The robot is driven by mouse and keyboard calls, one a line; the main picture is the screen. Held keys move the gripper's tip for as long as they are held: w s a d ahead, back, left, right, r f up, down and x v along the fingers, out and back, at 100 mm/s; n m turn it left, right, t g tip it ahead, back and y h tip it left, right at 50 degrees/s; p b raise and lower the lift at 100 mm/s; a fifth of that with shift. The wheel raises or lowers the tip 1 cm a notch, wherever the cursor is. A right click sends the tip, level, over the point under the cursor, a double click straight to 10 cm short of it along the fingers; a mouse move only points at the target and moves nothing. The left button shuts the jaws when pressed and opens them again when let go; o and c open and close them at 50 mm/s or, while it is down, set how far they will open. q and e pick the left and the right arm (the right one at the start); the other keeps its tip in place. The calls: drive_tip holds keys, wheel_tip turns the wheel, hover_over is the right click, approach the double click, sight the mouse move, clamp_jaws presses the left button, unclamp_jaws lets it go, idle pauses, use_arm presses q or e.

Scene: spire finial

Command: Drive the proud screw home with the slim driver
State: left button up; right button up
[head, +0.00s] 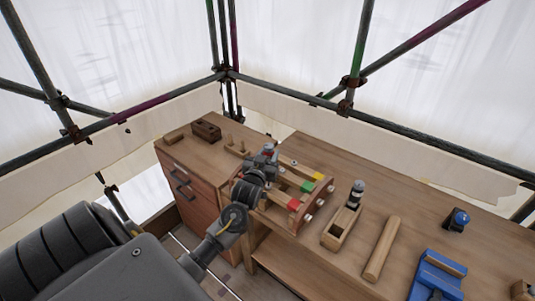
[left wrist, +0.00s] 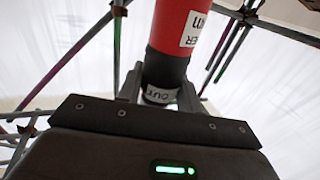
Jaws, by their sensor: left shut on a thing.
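My left gripper (head: 268,153) is over the wooden bench beside a wooden rack (head: 287,217) with red, green and yellow blocks. In the left wrist view my left gripper (left wrist: 158,97) is shut on a round red handle (left wrist: 176,28) with a black end. White labels on it are partly readable, one ending in "ER" and "mm". This looks like a driver; its tip is out of view. In the head view the handle cannot be made out behind the wrist. The proud screw cannot be made out. My right gripper is not in view.
Scaffold poles surround the benches.

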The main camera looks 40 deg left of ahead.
sight(268, 145)
use_arm(q)
drive_tip(key=shift+f+p, duration=0.25)
drive_tip(key=shift+p, duration=0.05)
idle(0.8)
drive_tip(key=shift+r, duration=0.1)
wheel_tip(268, 145, up, 3)
drive_tip(key=p, duration=0.2)
drive_tip(key=shift+p, duration=0.4)
drive_tip(key=shift+r+p, duration=0.4)
drive_tip(key=shift+r, duration=1.6)
